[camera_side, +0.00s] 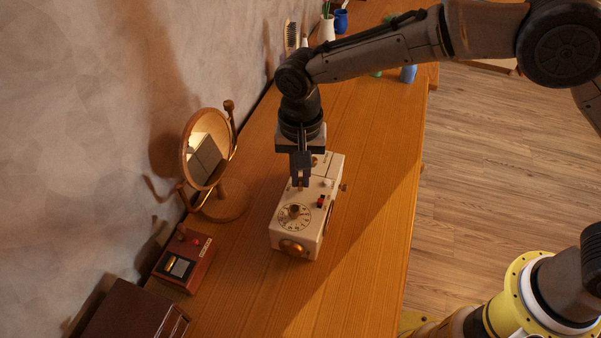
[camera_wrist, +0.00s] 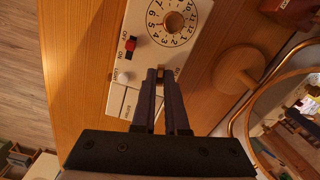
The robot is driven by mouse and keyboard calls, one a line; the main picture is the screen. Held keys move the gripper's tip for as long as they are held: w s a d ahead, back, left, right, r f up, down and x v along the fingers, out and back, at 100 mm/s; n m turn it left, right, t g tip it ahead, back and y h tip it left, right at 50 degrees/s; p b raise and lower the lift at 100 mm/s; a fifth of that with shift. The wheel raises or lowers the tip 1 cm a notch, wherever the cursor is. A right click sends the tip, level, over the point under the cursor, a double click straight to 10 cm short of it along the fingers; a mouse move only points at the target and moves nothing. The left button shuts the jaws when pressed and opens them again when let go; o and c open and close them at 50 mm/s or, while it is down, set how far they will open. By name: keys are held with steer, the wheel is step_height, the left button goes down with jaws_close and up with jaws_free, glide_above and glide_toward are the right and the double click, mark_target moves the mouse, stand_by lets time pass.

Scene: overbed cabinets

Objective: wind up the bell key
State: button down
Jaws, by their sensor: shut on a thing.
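A cream box (camera_side: 283,235) with a numbered dial (camera_side: 294,216) stands on the wooden tabletop. My gripper (camera_side: 300,184) points straight down at its top, behind the dial. Its fingers are shut on a small brass-coloured piece, the bell key (camera_wrist: 160,74), which they mostly hide. In the wrist view the fingertips (camera_wrist: 159,78) sit just below the dial, beside a small label that I cannot read fully. A black switch with a red part (camera_wrist: 127,46) lies to the left of the fingertips, marked ON and OFF. Brass knobs show on the box's front and right side.
A round mirror (camera_side: 207,150) on a wooden stand is left of the box. A red-brown device (camera_side: 184,262) and a dark brown box (camera_side: 134,312) are at the front left. A brush (camera_side: 291,37) and cups stand at the back. The tabletop right of the box is clear.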

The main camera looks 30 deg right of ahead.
mark_target(301, 180)
steer(key=c, duration=0.9)
jaws_free()
steer(key=shift+c, duration=0.2)
step_height(301, 180, up, 14)
steer(key=shift+f, duration=0.1)
